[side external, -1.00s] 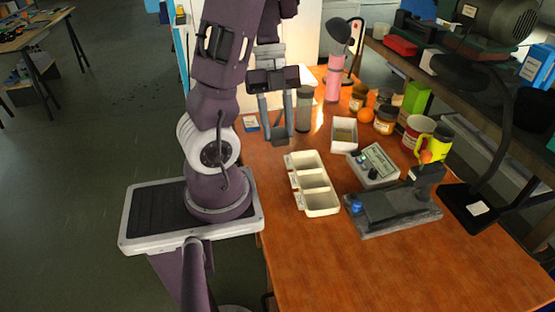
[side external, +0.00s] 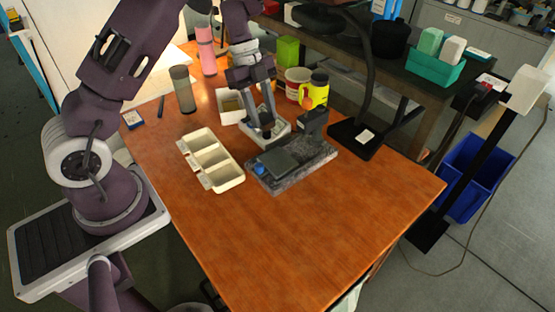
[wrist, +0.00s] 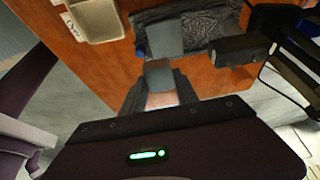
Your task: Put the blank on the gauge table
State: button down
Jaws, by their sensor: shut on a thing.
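My gripper (side external: 267,128) is above the table, beside the gauge stand's upright (side external: 313,122). It is shut on the blank (wrist: 158,76), a dark grey block between the fingers in the wrist view. In the side view the blank is hard to tell from the dark fingertips. The gauge table (side external: 280,162) is a flat dark square on the speckled grey stone base (side external: 303,172). It also shows in the wrist view (wrist: 165,38), just beyond the blank. The blank appears held apart from it; the height is unclear.
A cream three-compartment tray (side external: 222,183) stands left of the stone base. A pale box (side external: 284,134) is behind my gripper, and a yellow container (side external: 314,92) stands behind the upright. A black lamp base (side external: 355,139) is to the right. The front of the table is clear.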

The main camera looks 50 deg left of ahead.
aim_at(280, 162)
jog(key=d+f, duration=0.1)
jog(key=f, duration=0.3)
jog(key=w+f, duration=0.1)
jog(key=f, duration=0.3)
jog(key=w+d+f, duration=0.1)
jog(key=f, duration=0.3)
jog(key=shift+w+d+f, duration=0.2)
jog(key=shift+d, duration=0.1)
jog(key=shift+f, duration=0.1)
jog(key=c, duration=0.9)
grip_release()
jog(key=shift+f, duration=0.1)
